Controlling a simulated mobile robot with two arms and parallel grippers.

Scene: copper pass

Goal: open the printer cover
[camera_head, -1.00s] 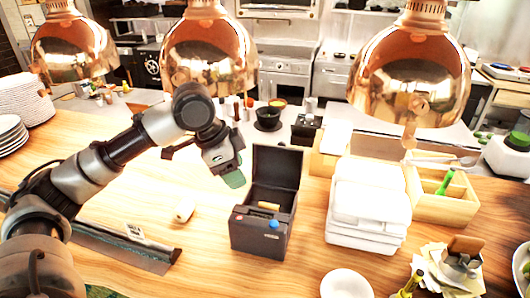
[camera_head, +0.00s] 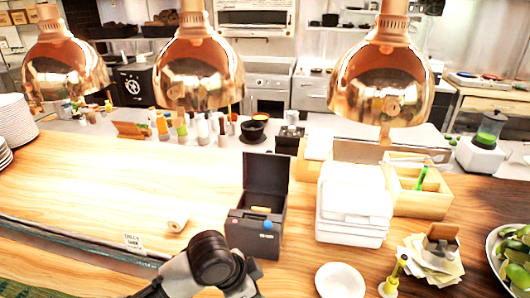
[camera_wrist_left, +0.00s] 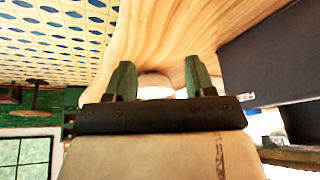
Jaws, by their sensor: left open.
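The printer (camera_head: 253,232) is a dark box with a blue button on its front, standing on the wooden counter. Its cover (camera_head: 266,174) stands upright at the back, so the printer is open. My left arm comes in at the bottom of the head view, in front of the printer; its fingers are hard to make out there. In the left wrist view my left gripper (camera_wrist_left: 159,80) has its two green fingertips apart. A pale round thing shows beyond them, and a dark grey box side, likely the printer (camera_wrist_left: 275,55), is to the right, apart from the fingers.
A small paper roll (camera_head: 178,226) lies left of the printer. White stacked containers (camera_head: 352,205) stand close on its right, and a white bowl (camera_head: 340,281) is in front. Copper lamps (camera_head: 198,75) hang above.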

